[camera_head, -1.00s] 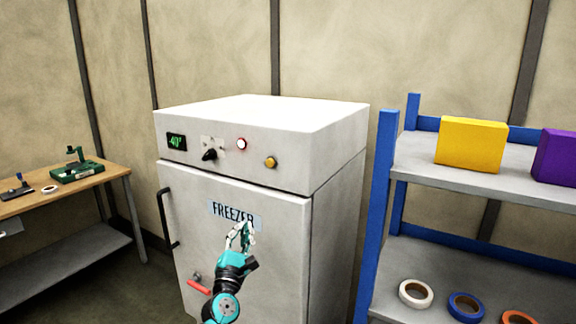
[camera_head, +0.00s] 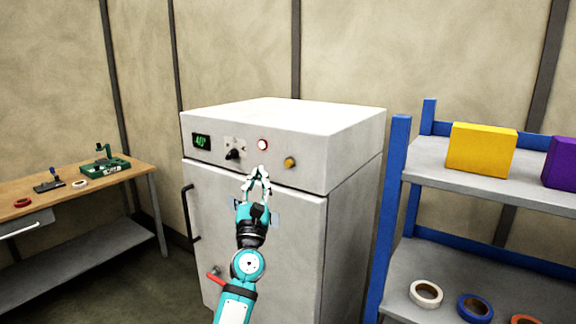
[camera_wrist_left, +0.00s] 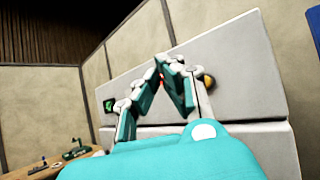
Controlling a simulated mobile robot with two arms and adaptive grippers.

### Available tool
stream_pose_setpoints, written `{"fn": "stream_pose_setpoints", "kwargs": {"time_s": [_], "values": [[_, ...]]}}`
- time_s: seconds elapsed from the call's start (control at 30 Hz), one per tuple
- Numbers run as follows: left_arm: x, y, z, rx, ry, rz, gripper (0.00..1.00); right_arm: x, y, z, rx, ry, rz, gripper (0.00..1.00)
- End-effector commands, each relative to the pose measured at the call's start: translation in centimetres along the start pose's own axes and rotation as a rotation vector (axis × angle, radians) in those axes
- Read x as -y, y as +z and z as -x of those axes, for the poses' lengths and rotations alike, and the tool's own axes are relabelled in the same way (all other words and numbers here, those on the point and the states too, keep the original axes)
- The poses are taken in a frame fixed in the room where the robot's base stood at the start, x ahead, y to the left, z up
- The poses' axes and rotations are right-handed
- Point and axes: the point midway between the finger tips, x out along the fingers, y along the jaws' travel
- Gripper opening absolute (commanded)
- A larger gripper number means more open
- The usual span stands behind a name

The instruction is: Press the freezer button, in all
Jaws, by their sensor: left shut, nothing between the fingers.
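The white freezer (camera_head: 345,145) stands in the middle of the head view. Its upper panel holds a green display (camera_head: 201,141), a black knob (camera_head: 233,154), a round button with a red rim and pale centre (camera_head: 263,145), and an amber button (camera_head: 290,162). My left gripper (camera_head: 261,170) is shut and empty, its fingertips just below the red-rimmed button in the head view; I cannot tell if they touch the panel. In the left wrist view the fingers (camera_wrist_left: 167,62) cover most of the red button, and the amber button (camera_wrist_left: 208,81) shows to their right. My right gripper is not in view.
A blue-framed shelf (camera_head: 398,170) with a yellow box (camera_head: 481,150), a purple box (camera_head: 562,163) and tape rolls (camera_head: 426,293) stands close at right. A wooden bench (camera_head: 60,198) stands at left. The freezer door has a black handle (camera_head: 188,213) and red lever (camera_head: 214,276).

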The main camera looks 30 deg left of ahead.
Motion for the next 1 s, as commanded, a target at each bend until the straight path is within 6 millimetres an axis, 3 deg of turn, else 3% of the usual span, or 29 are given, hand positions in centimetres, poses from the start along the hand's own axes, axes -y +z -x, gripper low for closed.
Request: {"fn": "stream_pose_setpoints", "kwargs": {"time_s": [0.63, 1.0], "values": [[3.9, -4.2, -5.0, 0.001, 0.000, -0.001, 0.00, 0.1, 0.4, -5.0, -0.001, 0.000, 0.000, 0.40], [4.4, -4.4, -6.0, 0.000, -0.001, -0.002, 0.00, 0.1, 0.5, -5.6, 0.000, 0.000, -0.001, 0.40]]}}
